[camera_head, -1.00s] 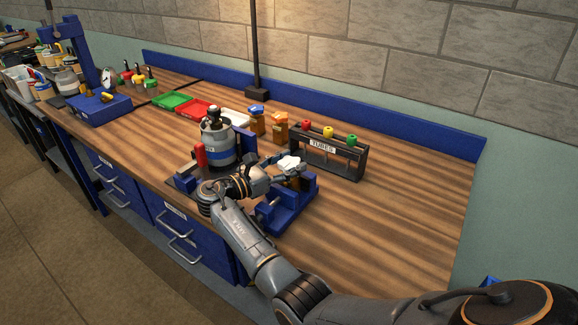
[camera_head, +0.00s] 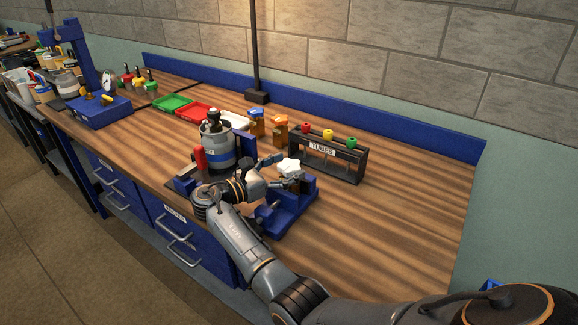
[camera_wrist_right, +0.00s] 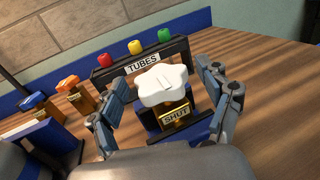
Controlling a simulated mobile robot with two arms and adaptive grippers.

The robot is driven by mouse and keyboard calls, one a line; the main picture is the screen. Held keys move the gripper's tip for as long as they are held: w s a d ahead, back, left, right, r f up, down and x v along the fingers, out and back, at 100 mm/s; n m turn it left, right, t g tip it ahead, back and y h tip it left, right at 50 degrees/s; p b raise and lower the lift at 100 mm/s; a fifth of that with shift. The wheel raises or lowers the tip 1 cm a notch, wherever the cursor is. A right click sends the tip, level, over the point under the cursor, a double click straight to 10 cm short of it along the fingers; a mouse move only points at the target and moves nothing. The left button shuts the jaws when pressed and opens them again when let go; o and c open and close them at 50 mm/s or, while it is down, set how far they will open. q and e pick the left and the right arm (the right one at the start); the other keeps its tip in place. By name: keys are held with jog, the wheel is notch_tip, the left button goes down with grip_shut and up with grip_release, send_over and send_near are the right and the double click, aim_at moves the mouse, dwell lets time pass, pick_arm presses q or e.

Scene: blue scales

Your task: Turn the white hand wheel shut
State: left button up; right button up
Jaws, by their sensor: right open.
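The white hand wheel (camera_head: 289,165) sits on top of a blue stand (camera_head: 290,210) on the bench. In the right wrist view the wheel (camera_wrist_right: 163,85) has a lobed rim and a dark line on its top, above a yellow plate reading SHUT (camera_wrist_right: 176,116). My right gripper (camera_head: 276,170) is open at the wheel. In the right wrist view its fingers (camera_wrist_right: 165,88) stand on either side of the wheel, with a gap visible on both sides. My left gripper is not in view.
A grey canister (camera_head: 217,146) and a red cylinder (camera_head: 200,157) stand left of the wheel. A black rack marked TUBES (camera_head: 322,150) with red, yellow and green caps stands close behind. Orange and blue topped bottles (camera_head: 268,124) stand behind left. The bench right of the rack is clear.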

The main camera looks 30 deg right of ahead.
jog(key=a, duration=1.1)
jog(key=shift+s, duration=0.35)
jog(key=shift+a, duration=0.15)
